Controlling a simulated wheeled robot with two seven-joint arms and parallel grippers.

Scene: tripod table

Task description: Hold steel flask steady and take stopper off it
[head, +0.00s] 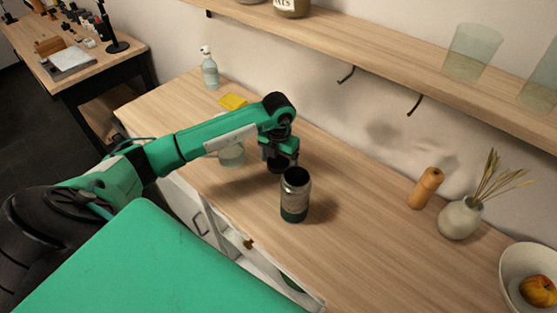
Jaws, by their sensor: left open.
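The steel flask (295,196) stands upright on the wooden counter, grey with a dark green lower part. Its top is dark, and I cannot tell whether that is an open mouth or a dark stopper. No separate stopper can be made out. My left gripper (285,163) is just behind and above the flask in the picture, pointing down, with its jaws open. It seems apart from the flask, and its fingertips are partly hard to make out. My right gripper is out of the picture.
A clear glass (231,156) stands beneath my left forearm. A pump bottle (209,70) and yellow sponge (233,101) are at the back left. A wooden mill (426,188), vase (460,218) and fruit bowl (527,270) stand right. The counter between flask and mill is clear.

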